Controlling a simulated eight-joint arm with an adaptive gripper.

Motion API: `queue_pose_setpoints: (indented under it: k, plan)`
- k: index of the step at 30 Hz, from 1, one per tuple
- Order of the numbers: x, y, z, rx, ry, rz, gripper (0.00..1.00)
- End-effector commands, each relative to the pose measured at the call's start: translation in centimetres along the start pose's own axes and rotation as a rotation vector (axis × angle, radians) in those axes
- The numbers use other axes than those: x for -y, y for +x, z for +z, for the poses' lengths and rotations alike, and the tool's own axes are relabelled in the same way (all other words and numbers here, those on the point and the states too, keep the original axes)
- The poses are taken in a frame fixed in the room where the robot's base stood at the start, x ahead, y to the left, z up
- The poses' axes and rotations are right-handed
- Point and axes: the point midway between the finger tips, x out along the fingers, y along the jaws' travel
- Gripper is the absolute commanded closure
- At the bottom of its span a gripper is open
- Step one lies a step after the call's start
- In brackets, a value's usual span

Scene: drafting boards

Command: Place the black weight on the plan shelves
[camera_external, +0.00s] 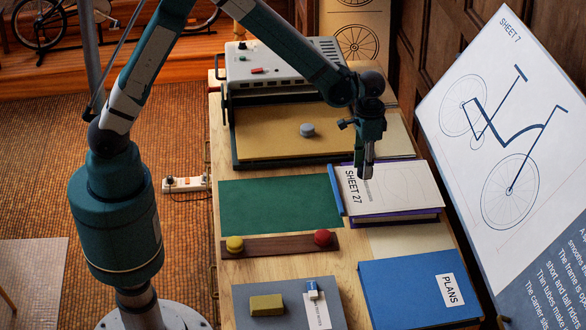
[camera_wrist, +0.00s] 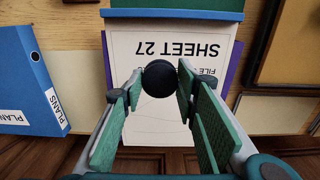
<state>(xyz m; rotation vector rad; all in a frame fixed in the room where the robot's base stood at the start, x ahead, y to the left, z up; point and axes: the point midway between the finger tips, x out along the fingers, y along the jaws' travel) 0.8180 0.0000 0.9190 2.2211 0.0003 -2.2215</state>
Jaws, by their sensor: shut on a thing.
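My gripper (camera_external: 366,168) points down over the white "SHEET 27" cover (camera_external: 405,192). In the wrist view, my gripper (camera_wrist: 158,80) has its green-padded fingers closed on a round black weight (camera_wrist: 160,78) at their tips. The weight shows in front of the cover (camera_wrist: 210,70); I cannot tell whether it touches it. In the external view the fingers mostly hide the weight. I cannot make out anything that is clearly the plan shelves. A blue binder marked "PLANS" (camera_external: 405,290) lies at the front right of the bench.
A grey weight (camera_external: 307,130) rests on a tan board (camera_external: 265,143). A green mat (camera_external: 275,205) lies clear at the left. Yellow (camera_external: 235,244) and red (camera_external: 322,237) knobs sit on a wooden strip. A large tilted sheet (camera_external: 505,130) stands at the right.

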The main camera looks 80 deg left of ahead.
Motion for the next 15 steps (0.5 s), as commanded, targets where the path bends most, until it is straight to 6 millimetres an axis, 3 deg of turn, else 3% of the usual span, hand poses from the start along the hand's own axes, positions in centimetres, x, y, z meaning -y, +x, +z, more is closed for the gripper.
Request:
queue_pose_setpoints:
  k: [8, 15]
  plan:
    - [0.3, -0.1, 1.1, 0.000, 0.000, 0.000, 0.90]
    - [0.9, -0.2, 4.4, 0.000, -0.001, 0.000, 0.90]
